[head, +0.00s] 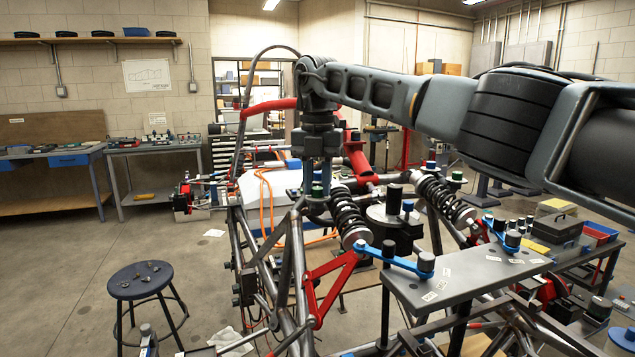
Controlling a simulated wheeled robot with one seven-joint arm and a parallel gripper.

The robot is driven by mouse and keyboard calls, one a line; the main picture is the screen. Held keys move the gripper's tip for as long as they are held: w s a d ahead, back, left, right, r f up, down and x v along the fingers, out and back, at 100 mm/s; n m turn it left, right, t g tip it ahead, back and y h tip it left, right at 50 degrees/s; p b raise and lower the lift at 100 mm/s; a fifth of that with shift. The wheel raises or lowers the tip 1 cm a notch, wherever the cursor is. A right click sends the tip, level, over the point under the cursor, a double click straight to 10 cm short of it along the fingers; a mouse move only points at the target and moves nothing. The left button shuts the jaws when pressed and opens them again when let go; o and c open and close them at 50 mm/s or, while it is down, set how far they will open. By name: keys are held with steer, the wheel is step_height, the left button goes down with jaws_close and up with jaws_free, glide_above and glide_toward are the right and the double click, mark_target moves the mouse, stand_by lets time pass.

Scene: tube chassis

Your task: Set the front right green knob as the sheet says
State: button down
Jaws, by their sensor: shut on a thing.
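My gripper (318,184) points straight down at the top of the front coil-over shock on the tube chassis (291,260). It is shut on a small knob; a green part (317,190) shows at its fingertips. The fingers hide most of the knob, and its pointer or setting cannot be read. The coil spring (348,215) stands just right of the gripper. I cannot tell which paper is the sheet; a white sheet with a line drawing (147,75) hangs on the back wall, too small to read.
A grey panel (460,280) with labels and a blue lever (395,262) lies right of the gripper. Other green and blue knobs (513,240) stand to the right. Red tubes (330,275) and orange hoses (267,205) are close by. A stool (141,280) stands at left; the floor there is mostly clear.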

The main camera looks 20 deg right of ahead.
mark_target(318, 188)
steer(key=c, duration=0.9)
jaws_free()
steer(key=shift+r, duration=0.1)
step_height(318, 188, up, 8)
steer(key=shift+f+b, duration=0.2)
steer(key=shift+b, duration=0.15)
